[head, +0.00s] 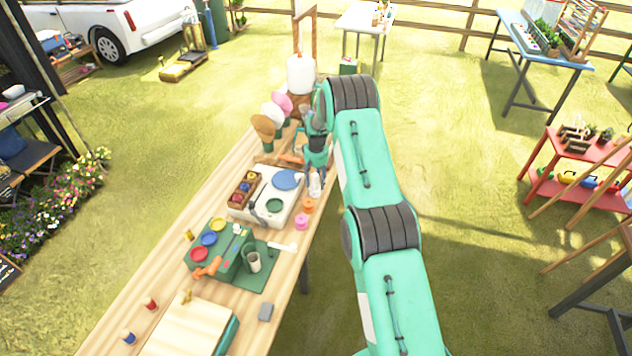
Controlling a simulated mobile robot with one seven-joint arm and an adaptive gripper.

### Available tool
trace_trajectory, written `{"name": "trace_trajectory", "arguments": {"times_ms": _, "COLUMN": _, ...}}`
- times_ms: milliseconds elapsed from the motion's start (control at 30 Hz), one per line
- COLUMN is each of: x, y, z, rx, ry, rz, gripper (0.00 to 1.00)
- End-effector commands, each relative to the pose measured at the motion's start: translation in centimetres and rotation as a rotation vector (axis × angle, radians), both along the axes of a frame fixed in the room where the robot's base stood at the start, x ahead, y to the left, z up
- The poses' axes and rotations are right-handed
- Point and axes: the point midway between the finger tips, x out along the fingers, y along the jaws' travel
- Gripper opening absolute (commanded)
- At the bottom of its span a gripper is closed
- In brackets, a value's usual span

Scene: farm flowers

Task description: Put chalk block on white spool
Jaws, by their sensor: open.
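My gripper (316,168) is open and points down over the right edge of the wooden table. A small white object (315,186) stands just below and between its fingertips, partly covered by them. It looks like the white spool, standing in line with the orange spool (309,205) and the pink spool (301,222), but I cannot tell for sure. I cannot tell whether the fingers touch it. A small grey block (265,312) lies near the table's front right; it may be the chalk block, but its kind is unclear at this size.
The wooden table (175,270) holds a white box (262,190) with a blue disc, a green paint tray (222,262), a cup (254,262) and hat-like forms on stands (263,127). A large white cylinder (301,75) stands at the far end. Grass lies right of the table.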

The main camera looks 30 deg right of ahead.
Motion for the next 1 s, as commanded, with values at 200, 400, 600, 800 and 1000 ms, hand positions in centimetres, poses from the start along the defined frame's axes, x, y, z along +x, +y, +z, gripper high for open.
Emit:
{"name": "trace_trajectory", "arguments": {"times_ms": 200, "x": 0.1, "y": 0.0, "z": 1.2, "rx": 0.000, "ry": -0.001, "rz": 0.000, "gripper": 0.46}}
{"name": "trace_trajectory", "arguments": {"times_ms": 400, "x": 0.1, "y": 0.0, "z": 3.5, "rx": -0.001, "ry": -0.003, "rz": 0.000, "gripper": 0.46}}
{"name": "trace_trajectory", "arguments": {"times_ms": 600, "x": 0.1, "y": -0.1, "z": 6.5, "rx": 0.000, "ry": -0.002, "rz": 0.000, "gripper": 0.46}}
{"name": "trace_trajectory", "arguments": {"times_ms": 800, "x": 0.0, "y": -0.1, "z": 9.5, "rx": 0.000, "ry": -0.002, "rz": 0.000, "gripper": 0.46}}
{"name": "trace_trajectory", "arguments": {"times_ms": 1000, "x": 0.0, "y": -0.1, "z": 11.5, "rx": 0.000, "ry": -0.001, "rz": 0.000, "gripper": 0.46}}
